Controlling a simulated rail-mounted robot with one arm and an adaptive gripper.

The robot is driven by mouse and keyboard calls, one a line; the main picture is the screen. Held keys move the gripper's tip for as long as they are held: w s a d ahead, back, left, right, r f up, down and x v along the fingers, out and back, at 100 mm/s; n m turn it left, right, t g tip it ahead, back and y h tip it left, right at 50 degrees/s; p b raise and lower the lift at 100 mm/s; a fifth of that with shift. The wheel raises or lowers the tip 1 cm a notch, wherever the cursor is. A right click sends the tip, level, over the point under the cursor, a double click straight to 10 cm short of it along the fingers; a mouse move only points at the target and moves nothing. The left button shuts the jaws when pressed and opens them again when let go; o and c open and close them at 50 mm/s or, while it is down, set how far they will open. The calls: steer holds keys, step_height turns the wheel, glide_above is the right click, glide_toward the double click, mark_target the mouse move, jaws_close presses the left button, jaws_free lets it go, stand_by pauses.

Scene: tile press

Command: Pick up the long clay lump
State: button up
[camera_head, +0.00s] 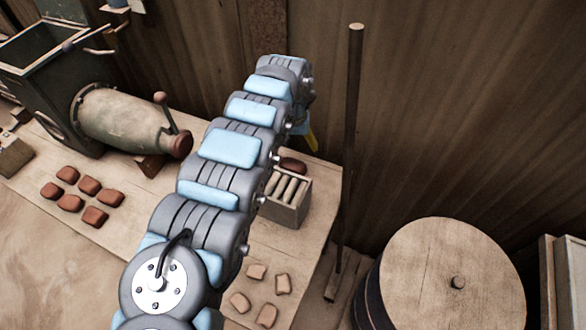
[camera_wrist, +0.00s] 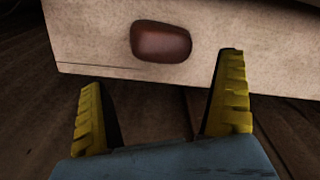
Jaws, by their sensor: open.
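A long, rounded reddish-brown clay lump (camera_wrist: 161,41) lies near the edge of the pale tabletop in the wrist view. A dark reddish lump, likely the same one, shows partly behind my arm in the head view (camera_head: 293,165), just behind a small box. My gripper (camera_wrist: 160,75) is open and empty, its two yellow ribbed fingers spread apart. The lump appears beyond the fingertips, between their lines and apart from them. In the head view only a yellow bit of my gripper (camera_head: 311,139) shows past the end of my arm.
A small box with pale bars (camera_head: 287,218) stands close to the lump. Several reddish lumps (camera_head: 81,194) and several pale lumps (camera_head: 283,284) lie on the table (camera_head: 140,215). A press machine (camera_head: 125,118) stands left. A pole (camera_head: 349,150) and barrel (camera_head: 452,285) stand right.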

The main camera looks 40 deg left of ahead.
mark_target(293, 163)
steer(key=shift+f+b, duration=2)
steer(key=shift+f, duration=2.75)
steer(key=shift+a, duration=0.1)
steer(key=c, duration=1)
